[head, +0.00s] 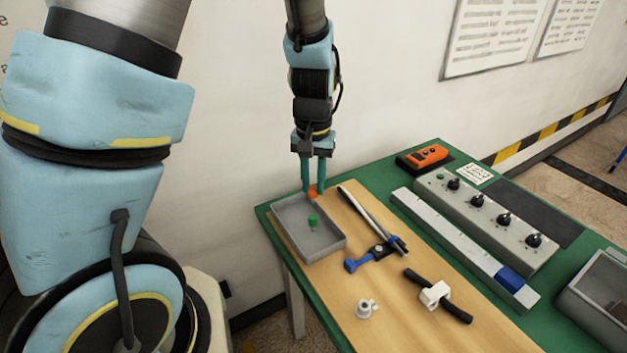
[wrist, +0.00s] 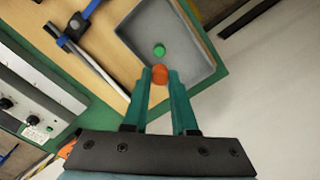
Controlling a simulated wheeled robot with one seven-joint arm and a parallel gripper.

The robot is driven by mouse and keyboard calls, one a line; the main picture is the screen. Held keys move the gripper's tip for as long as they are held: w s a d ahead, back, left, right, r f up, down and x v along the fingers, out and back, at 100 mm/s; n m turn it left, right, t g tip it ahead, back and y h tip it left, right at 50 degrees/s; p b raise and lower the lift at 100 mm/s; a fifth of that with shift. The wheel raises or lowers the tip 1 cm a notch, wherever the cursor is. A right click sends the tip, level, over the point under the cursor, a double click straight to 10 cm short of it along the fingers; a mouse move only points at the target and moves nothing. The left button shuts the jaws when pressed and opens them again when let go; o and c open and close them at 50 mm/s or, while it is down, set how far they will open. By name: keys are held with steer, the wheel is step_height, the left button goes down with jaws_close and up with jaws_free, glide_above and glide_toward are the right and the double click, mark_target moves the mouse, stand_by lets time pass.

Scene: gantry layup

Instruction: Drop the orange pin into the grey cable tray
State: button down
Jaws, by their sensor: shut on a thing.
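My gripper (head: 314,190) points down at the back edge of the grey cable tray (head: 322,245). Its green fingers are shut on the orange pin (head: 313,191), which shows as a small orange piece at the fingertips. In the wrist view the orange pin (wrist: 160,75) sits between the fingertips, in front of the tray (wrist: 198,62). The tray is shallow and open, at the left end of the table. A green pin (head: 313,221) stands inside it. How high the orange pin is above the tray is hard to tell.
A silver bar (head: 362,212), a blue clamp (head: 370,258), a white fitting (head: 367,309) and a black-handled white tool (head: 436,294) lie on the wooden board right of the tray. A control box (head: 480,215) and orange device (head: 427,155) stand behind. The wall is close behind my arm.

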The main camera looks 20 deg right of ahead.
mark_target(314, 187)
steer(key=shift+f+b, duration=0.85)
steer(key=shift+f, duration=0.55)
steer(key=shift+r, duration=0.1)
steer(key=c, duration=0.6)
jaws_free()
steer(key=shift+c, duration=0.2)
step_height(314, 187, up, 11)
steer(key=shift+f+b, duration=0.1)
steer(key=shift+b, duration=0.45)
